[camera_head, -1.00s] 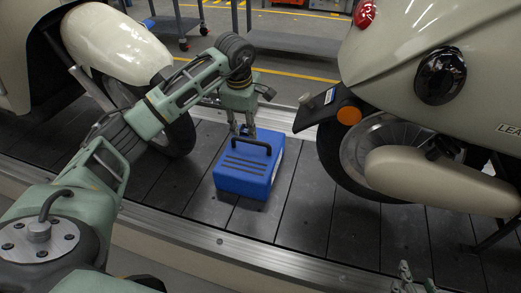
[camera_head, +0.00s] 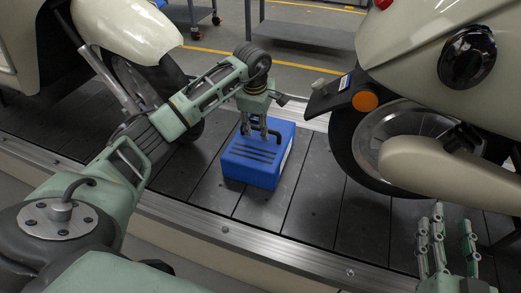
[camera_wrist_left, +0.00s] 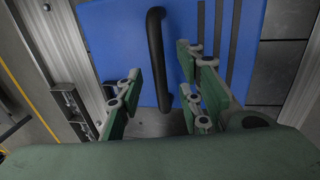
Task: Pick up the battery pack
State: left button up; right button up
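The battery pack (camera_head: 252,170) is a blue box with dark stripes and a black handle on top. It sits on the slat conveyor between two scooters. My left gripper (camera_head: 254,132) is right above its top, at the handle. In the left wrist view the blue top (camera_wrist_left: 115,50) fills the upper middle, and the black handle (camera_wrist_left: 156,55) runs between the spread fingers of my left gripper (camera_wrist_left: 160,90). The fingers are apart from the handle on both sides. My right gripper (camera_head: 446,238) is at the lower right, fingers apart and empty, away from the pack.
The dark slat conveyor (camera_head: 322,205) has a metal edge rail (camera_head: 230,232) at the front. A cream scooter (camera_head: 120,35) stands behind my left arm, and another scooter (camera_head: 425,70) stands close on the right. Slats in front of the pack are clear.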

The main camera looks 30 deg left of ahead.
pick_arm(q)
jog(key=shift+f, duration=0.25)
dwell(0.7)
grip_shut()
dwell(0.3)
jog(key=shift+w+r, duration=0.1)
